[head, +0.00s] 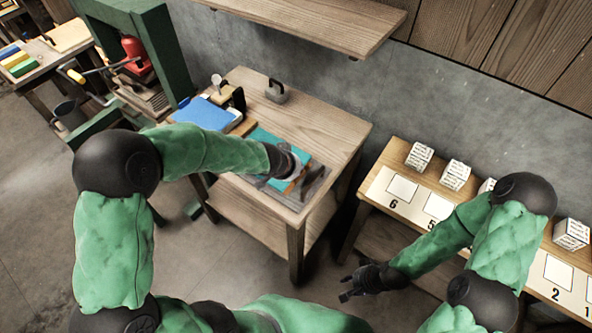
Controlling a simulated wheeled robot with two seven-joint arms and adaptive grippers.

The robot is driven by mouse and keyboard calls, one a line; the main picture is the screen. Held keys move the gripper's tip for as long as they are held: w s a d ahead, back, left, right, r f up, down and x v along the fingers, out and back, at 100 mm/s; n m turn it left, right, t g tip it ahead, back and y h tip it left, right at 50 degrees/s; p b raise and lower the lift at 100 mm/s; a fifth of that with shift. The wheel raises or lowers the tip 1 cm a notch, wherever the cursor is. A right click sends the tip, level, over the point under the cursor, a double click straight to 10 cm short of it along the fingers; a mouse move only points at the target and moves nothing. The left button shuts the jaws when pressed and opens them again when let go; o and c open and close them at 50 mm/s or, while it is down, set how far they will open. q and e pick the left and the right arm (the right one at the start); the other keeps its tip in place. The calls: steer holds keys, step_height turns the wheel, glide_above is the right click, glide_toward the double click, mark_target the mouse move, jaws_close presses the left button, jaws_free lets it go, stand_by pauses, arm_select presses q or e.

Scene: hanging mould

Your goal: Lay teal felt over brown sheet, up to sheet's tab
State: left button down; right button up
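The teal felt (264,137) lies on the wooden table, partly covered by my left forearm and hand. A strip of brown-orange (291,187) shows at the felt's near edge; it may be the brown sheet, most of which is hidden. I cannot make out the sheet's tab. My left gripper (312,182) is low over the near right end of the felt; its fingers are dark and blurred, so I cannot tell whether they hold the felt. My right gripper (345,289) is open and empty over the floor, between the table and the numbered bench.
On the table (335,128) are a blue pad (203,113) at the left and a grey weight with a handle (276,91) at the back. A green press (150,50) stands at left. The numbered bench (388,165) with white blocks is at right. A shelf (310,22) overhangs behind.

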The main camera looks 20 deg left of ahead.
arm_select(q)
steer(key=shift+s+f, duration=0.3)
steer(key=shift+f, duration=0.2)
steer(key=shift+s+f, duration=0.3)
steer(key=shift+f, duration=0.2)
steer(key=c, duration=1.3)
jaws_free()
steer(key=shift+o, duration=0.2)
steer(key=shift+w+f, duration=0.1)
steer(key=shift+w, duration=0.15)
steer(key=shift+w+r, duration=0.15)
steer(key=shift+r, duration=0.2)
steer(key=shift+r+p, duration=0.5)
steer(key=shift+r, duration=0.05)
steer(key=p+v, duration=0.5)
steer(key=v, duration=0.7)
steer(key=shift+w+r+p, duration=0.2)
steer(key=shift+r+p, duration=0.05)
steer(key=shift+p, duration=0.15)
